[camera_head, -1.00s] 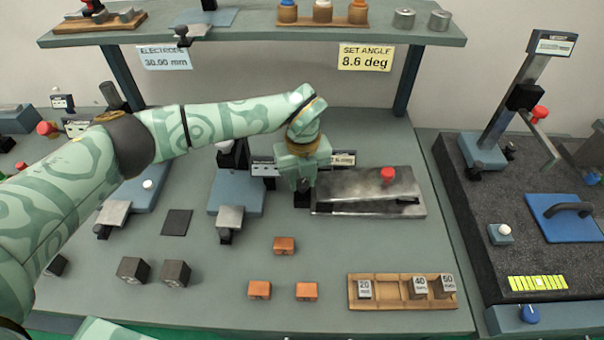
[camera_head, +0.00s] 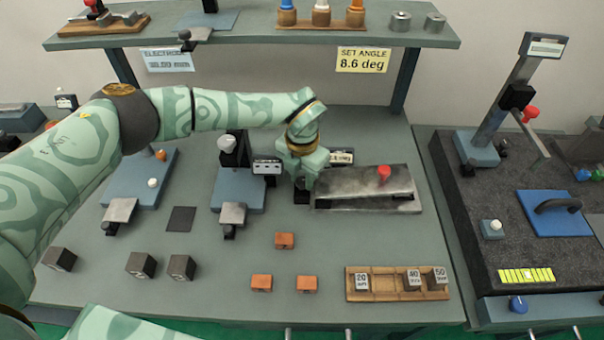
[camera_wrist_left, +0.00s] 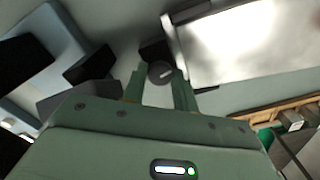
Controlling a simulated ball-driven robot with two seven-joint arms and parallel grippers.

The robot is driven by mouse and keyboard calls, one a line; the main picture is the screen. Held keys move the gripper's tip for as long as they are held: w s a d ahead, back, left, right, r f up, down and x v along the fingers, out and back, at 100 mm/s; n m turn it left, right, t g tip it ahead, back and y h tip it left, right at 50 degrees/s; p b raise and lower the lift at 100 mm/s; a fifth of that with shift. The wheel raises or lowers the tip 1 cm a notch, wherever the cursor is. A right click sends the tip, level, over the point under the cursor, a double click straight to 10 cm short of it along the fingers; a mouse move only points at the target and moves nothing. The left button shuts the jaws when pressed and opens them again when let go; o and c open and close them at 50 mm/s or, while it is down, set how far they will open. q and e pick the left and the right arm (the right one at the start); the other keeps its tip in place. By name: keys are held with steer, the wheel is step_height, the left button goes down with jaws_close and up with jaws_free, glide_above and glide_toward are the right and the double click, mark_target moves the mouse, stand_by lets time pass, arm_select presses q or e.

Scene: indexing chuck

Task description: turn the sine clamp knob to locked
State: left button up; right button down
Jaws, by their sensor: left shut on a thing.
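The sine plate (camera_head: 350,190) is a grey metal plate with a red knob (camera_head: 384,173) on top, right of centre in the head view. The wrist view shows its bright top (camera_wrist_left: 235,40). My left gripper (camera_head: 302,188) points down at the plate's left end. In the wrist view, my left gripper (camera_wrist_left: 160,85) is shut on a small dark round knob (camera_wrist_left: 160,72) with a pale mark, which I take to be the sine clamp knob. Its setting cannot be read. My right gripper is not in view.
A small display (camera_head: 341,157) stands behind the plate, and another device (camera_head: 230,190) stands left of my gripper. Orange blocks (camera_head: 284,240) and a wooden block tray (camera_head: 385,294) are in front. A shelf (camera_head: 240,38) spans the back.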

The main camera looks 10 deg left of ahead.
mark_target(302, 180)
arm_select(q)
steer(key=shift+m, duration=1)
steer(key=o, duration=0.7)
step_height(302, 180, up, 16)
steer(key=p, duration=0.1)
steer(key=shift+r+p, duration=0.2)
steer(key=shift+p, duration=0.1)
steer(key=shift+f, duration=0.1)
